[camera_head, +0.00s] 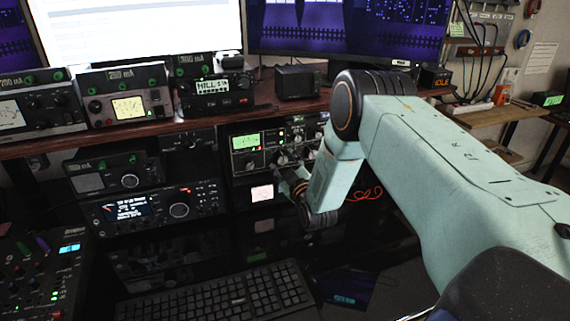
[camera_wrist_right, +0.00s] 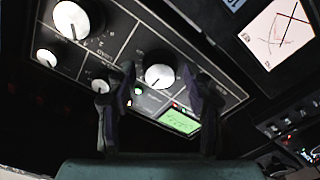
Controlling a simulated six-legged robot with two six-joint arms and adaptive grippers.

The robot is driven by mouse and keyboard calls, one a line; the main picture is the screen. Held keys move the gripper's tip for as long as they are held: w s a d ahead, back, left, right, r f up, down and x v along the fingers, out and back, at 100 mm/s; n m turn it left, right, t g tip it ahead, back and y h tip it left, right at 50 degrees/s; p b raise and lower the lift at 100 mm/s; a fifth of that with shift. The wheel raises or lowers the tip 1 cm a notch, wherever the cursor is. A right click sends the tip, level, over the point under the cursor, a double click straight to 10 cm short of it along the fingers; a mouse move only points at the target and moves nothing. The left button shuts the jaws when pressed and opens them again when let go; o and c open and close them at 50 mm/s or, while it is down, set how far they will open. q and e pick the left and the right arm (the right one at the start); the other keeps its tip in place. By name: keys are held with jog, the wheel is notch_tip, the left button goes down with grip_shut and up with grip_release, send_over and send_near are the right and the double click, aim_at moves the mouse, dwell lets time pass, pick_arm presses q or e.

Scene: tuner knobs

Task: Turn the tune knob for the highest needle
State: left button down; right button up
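The radio tuner panel (camera_head: 236,168) stands under the shelf, with a green display (camera_head: 245,141) and several light knobs. My right gripper (camera_head: 283,181) is in front of its lower part, seen small and partly dark. In the right wrist view the gripper (camera_wrist_right: 160,95) is open, with one finger on each side of a white round knob (camera_wrist_right: 160,76). I cannot tell whether the fingers touch it, nor read its label. A white meter with crossing dark needles (camera_wrist_right: 278,35) shows at the upper right; it is also in the head view (camera_head: 262,193). My left gripper is not in view.
Other knobs (camera_wrist_right: 71,20) sit close by on the panel. A keyboard (camera_head: 220,297) lies on the dark desk below. More radios (camera_head: 155,207) stand to the left, and a mixer (camera_head: 45,275) is at the lower left. The wooden shelf (camera_head: 150,130) overhangs the panel.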

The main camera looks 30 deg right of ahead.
dwell(0.3)
jog(key=v, duration=1.2)
dwell(0.3)
